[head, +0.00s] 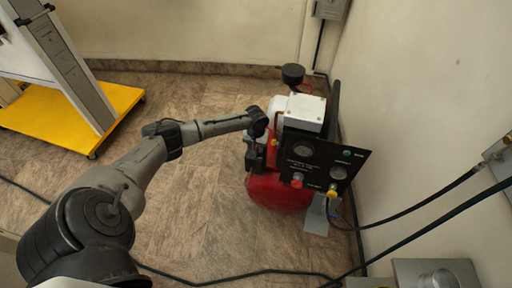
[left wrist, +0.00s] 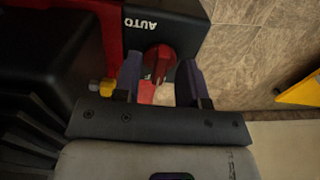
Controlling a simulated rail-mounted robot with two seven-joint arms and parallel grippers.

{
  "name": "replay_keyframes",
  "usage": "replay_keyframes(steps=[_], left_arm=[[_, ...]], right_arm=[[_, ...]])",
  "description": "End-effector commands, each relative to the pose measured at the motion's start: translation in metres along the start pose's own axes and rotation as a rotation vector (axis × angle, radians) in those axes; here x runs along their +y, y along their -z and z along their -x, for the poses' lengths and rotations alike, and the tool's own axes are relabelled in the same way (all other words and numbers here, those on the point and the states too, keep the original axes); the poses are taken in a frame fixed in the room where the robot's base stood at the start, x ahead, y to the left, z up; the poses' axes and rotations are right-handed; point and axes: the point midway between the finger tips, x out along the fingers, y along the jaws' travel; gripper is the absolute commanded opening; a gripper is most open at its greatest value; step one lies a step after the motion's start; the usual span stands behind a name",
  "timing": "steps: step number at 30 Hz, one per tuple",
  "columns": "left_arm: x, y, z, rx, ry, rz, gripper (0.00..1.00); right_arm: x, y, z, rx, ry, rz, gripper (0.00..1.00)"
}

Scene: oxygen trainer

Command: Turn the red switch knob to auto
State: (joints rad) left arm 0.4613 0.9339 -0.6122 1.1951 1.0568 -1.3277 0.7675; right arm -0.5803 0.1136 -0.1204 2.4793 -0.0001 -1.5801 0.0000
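The red switch knob (left wrist: 158,58) shows in the left wrist view, on a dark box with a white AUTO label (left wrist: 141,23) that looks upside down. My left gripper (left wrist: 160,74) is open, one finger on each side of the knob. I cannot tell whether either finger touches it. In the head view my left gripper (head: 257,150) is at the left side of the red compressor (head: 277,192), beside its black gauge panel (head: 318,160). The knob is hidden there behind my arm and gripper. My right gripper is not in view.
A white box (head: 305,111) tops the compressor. A yellow-based cart (head: 62,131) stands at the back left. Dark hoses (head: 418,208) run from the right wall, and a cable (head: 230,279) crosses the floor. The tiled floor left of the compressor is open.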

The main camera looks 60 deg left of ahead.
Motion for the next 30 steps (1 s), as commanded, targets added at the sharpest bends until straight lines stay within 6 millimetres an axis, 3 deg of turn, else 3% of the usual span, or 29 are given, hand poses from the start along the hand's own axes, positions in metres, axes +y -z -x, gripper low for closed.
replay_keyframes(steps=[8, 20, 30], left_arm=[[0.0001, 0.0001, -0.0003, 0.0, 0.0, 0.0, 0.38], [0.0, 0.0002, -0.0002, 0.001, 0.0, 0.0, 0.0], [0.0002, 0.0, 0.002, 0.0, 0.0, -0.023, 0.0]], right_arm=[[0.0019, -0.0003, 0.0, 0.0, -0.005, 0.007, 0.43], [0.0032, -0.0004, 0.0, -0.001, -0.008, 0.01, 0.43], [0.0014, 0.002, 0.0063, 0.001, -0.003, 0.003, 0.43]])
